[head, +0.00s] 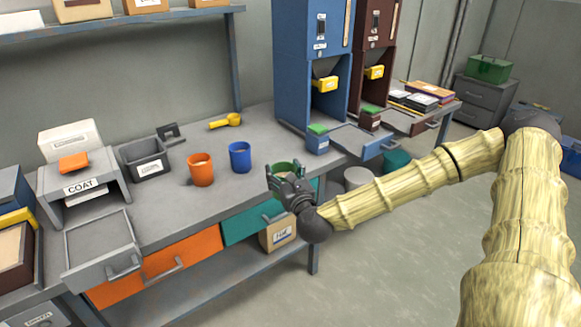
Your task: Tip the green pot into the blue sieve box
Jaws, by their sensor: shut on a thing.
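The green pot (284,167) is at the right front edge of the bench, with its rim facing up. My gripper (284,180) is shut on it from the front, and the fingers hide most of its body. I cannot tell whether the pot touches the bench, and its contents are not visible. A small blue box with a green top (317,143) stands right of the pot, in front of the blue machine. A blue-fronted tray (376,147) juts out beside it.
An orange pot (200,170) and a blue pot (240,157) stand left of my gripper. A tall blue machine (300,70) and a maroon machine (373,60) stand behind. Open floor lies in front.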

